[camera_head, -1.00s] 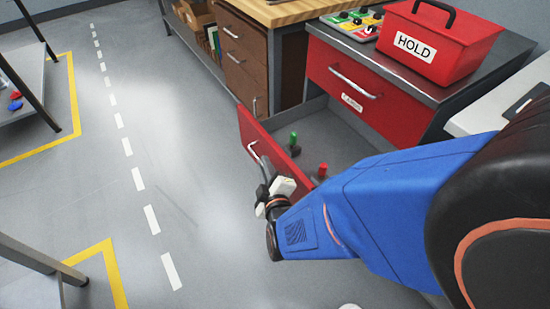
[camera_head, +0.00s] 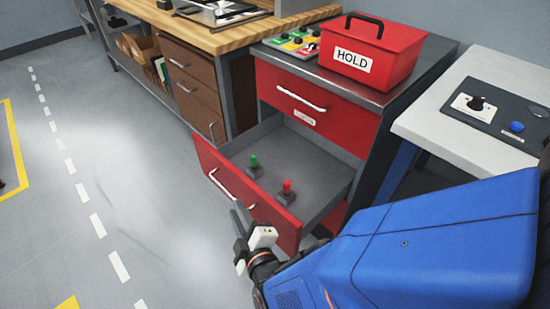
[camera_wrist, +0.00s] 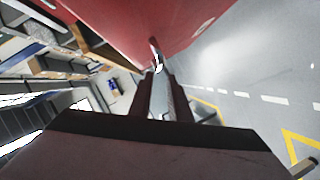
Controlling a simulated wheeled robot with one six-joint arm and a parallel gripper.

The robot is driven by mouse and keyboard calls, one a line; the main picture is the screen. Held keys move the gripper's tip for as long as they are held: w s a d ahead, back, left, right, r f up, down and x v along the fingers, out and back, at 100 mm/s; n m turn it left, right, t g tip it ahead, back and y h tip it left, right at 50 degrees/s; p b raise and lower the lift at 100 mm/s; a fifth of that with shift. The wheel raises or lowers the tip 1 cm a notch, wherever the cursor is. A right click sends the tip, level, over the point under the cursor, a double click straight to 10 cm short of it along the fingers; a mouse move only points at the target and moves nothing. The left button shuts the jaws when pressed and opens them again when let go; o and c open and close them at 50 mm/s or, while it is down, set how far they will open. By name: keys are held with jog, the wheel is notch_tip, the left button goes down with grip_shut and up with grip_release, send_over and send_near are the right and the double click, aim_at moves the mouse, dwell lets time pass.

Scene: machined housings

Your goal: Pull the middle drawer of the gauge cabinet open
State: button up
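The red gauge cabinet (camera_head: 330,130) stands in the middle of the head view. Its middle drawer (camera_head: 280,223) is pulled well out, with its grey inside showing. A green-topped piece (camera_head: 254,161) and a red-topped piece (camera_head: 287,187) stand in it. The drawer's pale bar handle (camera_head: 222,184) is on its front. My gripper (camera_head: 239,217) is just outside the drawer front, close to the handle's near end. In the wrist view, my two fingers (camera_wrist: 161,90) are apart, with the handle (camera_wrist: 157,58) at or just beyond their tips. Contact with it cannot be told.
The closed top drawer (camera_head: 305,100) is above. A red HOLD box (camera_head: 375,62) and a button panel (camera_head: 292,42) sit on the cabinet top. A white table (camera_head: 450,110) stands at right, a wooden bench (camera_head: 215,38) behind. The floor at left is clear.

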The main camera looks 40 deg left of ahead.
jog(key=shift+v, duration=1.55)
jog(key=shift+a, duration=0.1)
